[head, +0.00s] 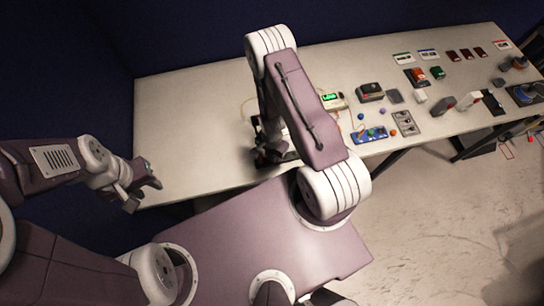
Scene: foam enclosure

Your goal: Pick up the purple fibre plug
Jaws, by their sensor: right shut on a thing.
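My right gripper (268,155) is low over the near left part of the table (190,120), partly covered by my own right arm. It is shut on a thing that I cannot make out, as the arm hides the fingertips. A thin cable (243,108) shows just left of my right forearm. My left gripper (146,190) is open and empty at the table's left front corner.
A device with a green display (333,101) stands right of my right arm. A blue tray (369,134), a grey plate with holes (405,123), a dark box (370,91) and several small blocks lie farther right. The table's left part is mostly clear. Dark blue walls stand behind and left.

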